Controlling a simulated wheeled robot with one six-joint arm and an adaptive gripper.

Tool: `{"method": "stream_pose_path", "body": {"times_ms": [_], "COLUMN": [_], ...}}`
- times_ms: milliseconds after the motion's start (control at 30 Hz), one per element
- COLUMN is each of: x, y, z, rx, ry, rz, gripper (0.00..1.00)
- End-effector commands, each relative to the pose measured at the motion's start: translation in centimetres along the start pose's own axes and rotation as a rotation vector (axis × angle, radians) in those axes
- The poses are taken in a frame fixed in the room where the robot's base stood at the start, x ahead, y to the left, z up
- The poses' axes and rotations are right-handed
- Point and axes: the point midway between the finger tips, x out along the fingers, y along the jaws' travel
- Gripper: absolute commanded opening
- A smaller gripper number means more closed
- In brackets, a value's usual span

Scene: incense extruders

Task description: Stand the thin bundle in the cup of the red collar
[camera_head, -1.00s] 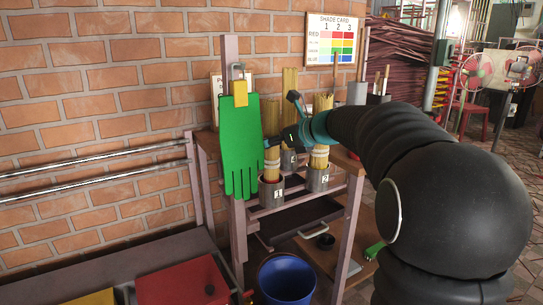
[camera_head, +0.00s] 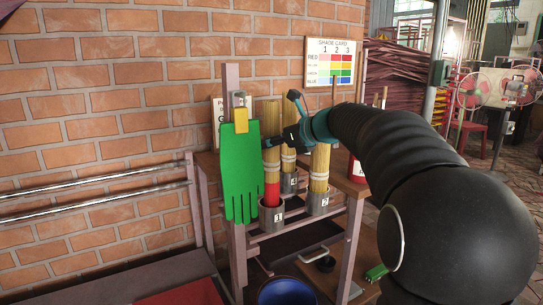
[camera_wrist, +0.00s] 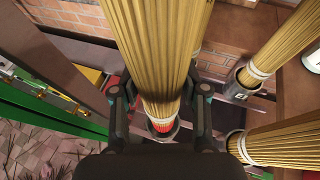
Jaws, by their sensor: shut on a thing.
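My gripper (camera_head: 276,141) is shut on a tall yellow incense bundle (camera_head: 272,120) with a red lower end (camera_head: 272,193). The bundle stands nearly upright over cup 1 (camera_head: 271,220), a grey cup on the rack. Its red end is at the cup's mouth; I cannot tell whether the tip is still inside. In the wrist view the bundle (camera_wrist: 160,50) runs down between my fingers (camera_wrist: 160,92), the red end (camera_wrist: 160,127) showing in the dark ring of the cup. I cannot make out for certain which cup has a red collar.
Another yellow bundle (camera_head: 320,165) stands in cup 2 (camera_head: 317,204), and one (camera_head: 289,158) in cup 4 (camera_head: 289,182) behind. A green glove (camera_head: 241,175) hangs left of the held bundle. A red object (camera_head: 357,171) sits at right, partly behind my arm. A blue bucket (camera_head: 287,291) is below.

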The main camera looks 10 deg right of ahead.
Motion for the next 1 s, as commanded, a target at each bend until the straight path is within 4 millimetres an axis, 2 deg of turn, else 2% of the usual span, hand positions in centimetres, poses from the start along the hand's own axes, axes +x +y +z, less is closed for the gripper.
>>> {"method": "stream_pose_path", "body": {"times_ms": [33, 100, 300, 1000], "x": [-0.4, -0.8, -1.6, -3.5], "y": [0.0, 0.0, 0.0, 0.0], "z": [1.1, 2.0, 4.0, 8.4], "rx": [-0.002, -0.001, -0.001, -0.001], "ry": [-0.002, -0.001, -0.001, -0.001], "rz": [0.0, 0.0, 0.0, 0.0], "gripper": [0.01, 0.01, 0.01, 0.01]}}
